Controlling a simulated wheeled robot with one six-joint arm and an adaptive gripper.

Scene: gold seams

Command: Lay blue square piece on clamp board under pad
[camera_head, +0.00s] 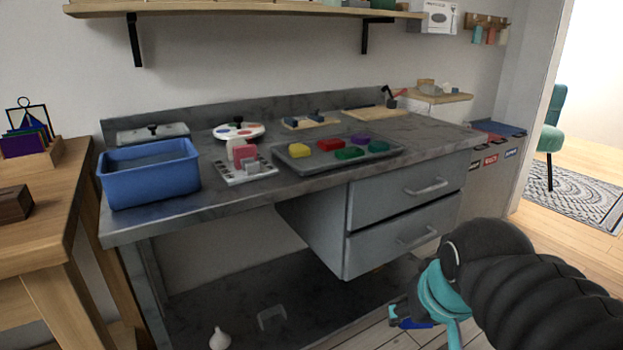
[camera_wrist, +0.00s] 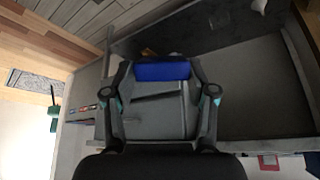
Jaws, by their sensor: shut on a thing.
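My gripper (camera_head: 408,316) is low at the front right in the head view, in front of the drawers and below the bench top. It is shut on the blue square piece (camera_wrist: 162,71), which shows between the fingertips in the wrist view; in the head view only a bit of blue shows beside the fingers. A wooden board (camera_head: 372,113) with a dark upright clamp at its right end lies on the back right of the bench, well away from my gripper. It looks like the clamp board; its pad is too small to make out.
The grey bench (camera_head: 240,205) holds a blue tub (camera_head: 150,188), a grey tray (camera_head: 295,163) of several coloured pieces, a round palette (camera_head: 250,136) and a small board with blue parts (camera_head: 308,125). Two drawers (camera_head: 405,195) are shut. A wooden table (camera_head: 35,240) stands left.

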